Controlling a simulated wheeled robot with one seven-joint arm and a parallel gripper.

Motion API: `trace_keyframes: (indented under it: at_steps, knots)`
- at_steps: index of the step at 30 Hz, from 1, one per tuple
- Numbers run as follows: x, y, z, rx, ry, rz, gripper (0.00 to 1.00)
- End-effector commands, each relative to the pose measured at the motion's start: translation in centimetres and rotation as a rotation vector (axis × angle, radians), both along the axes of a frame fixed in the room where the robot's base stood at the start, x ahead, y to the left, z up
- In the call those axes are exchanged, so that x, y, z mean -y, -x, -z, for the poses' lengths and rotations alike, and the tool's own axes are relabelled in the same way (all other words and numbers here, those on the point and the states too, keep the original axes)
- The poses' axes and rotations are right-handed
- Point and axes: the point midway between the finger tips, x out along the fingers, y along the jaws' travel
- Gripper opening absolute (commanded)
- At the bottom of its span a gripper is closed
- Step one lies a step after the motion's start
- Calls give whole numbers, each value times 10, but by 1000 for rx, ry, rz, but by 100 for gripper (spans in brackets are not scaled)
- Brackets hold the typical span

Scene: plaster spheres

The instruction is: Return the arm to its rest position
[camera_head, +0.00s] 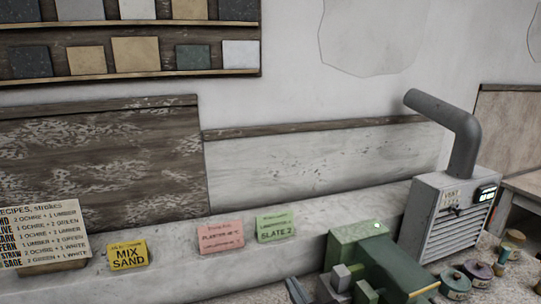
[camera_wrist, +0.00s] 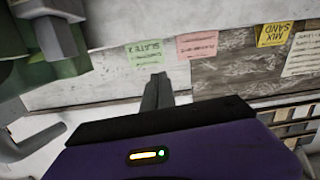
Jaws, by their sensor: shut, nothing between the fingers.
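In the wrist view my gripper (camera_wrist: 159,78) shows as dark, narrow fingers that are closed together with nothing between them. They stick out from a purple body with a small lit indicator. The picture is upside down, and the fingertips show just below the green card (camera_wrist: 144,54) in it. I cannot tell how far they are from the wall. I cannot make out my gripper for certain in the head view.
A green machine with grey blocks (camera_head: 358,243) stands at the lower right in the head view, left of a grey vented box with a bent pipe (camera_head: 459,155). A yellow card (camera_head: 128,255), a pink card (camera_head: 221,237) and a recipe board (camera_head: 45,232) line the ledge.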

Motion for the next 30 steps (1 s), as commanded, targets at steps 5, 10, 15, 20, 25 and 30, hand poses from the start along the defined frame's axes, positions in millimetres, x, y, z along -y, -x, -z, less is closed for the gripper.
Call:
trace_keyframes:
  at_steps: [5,10,15,20,25,30]
  knots:
    - [27,60,10,52,-139,108,0]
    - [57,120,15,95,-222,204,0]
    - [85,184,18,123,-259,282,0]
    - [108,244,17,130,-257,335,0]
    - [127,304,14,109,-216,366,0]
    - [141,360,16,40,-142,373,0]
